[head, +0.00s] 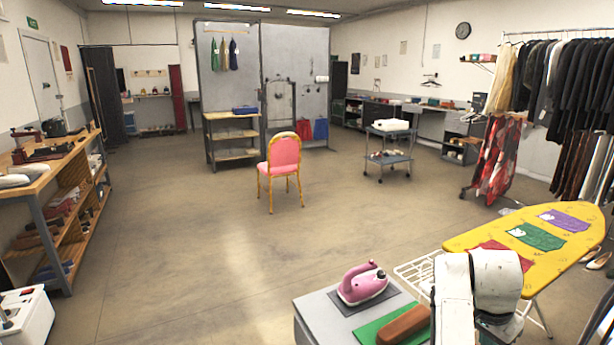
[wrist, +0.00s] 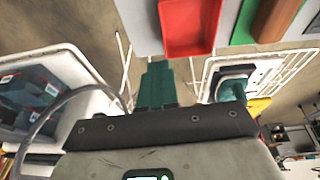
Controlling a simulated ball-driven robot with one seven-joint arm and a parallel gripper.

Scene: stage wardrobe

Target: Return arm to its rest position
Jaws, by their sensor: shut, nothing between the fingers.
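My arm, with pale worn links, rises at the bottom right of the head view, in front of the ironing board (head: 540,240). In the wrist view my gripper (wrist: 157,70) shows as teal fingers together, with nothing between them. The fingers point toward a red tray (wrist: 190,25) and touch nothing that I can make out. In the head view the fingers cannot be made out.
A grey cabinet top (head: 320,312) bears a pink iron (head: 362,284) and a green mat (head: 378,327) with a brown block (head: 404,324). A white wire rack (head: 412,270) is close to my arm. A pink chair (head: 284,155) stands on open floor.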

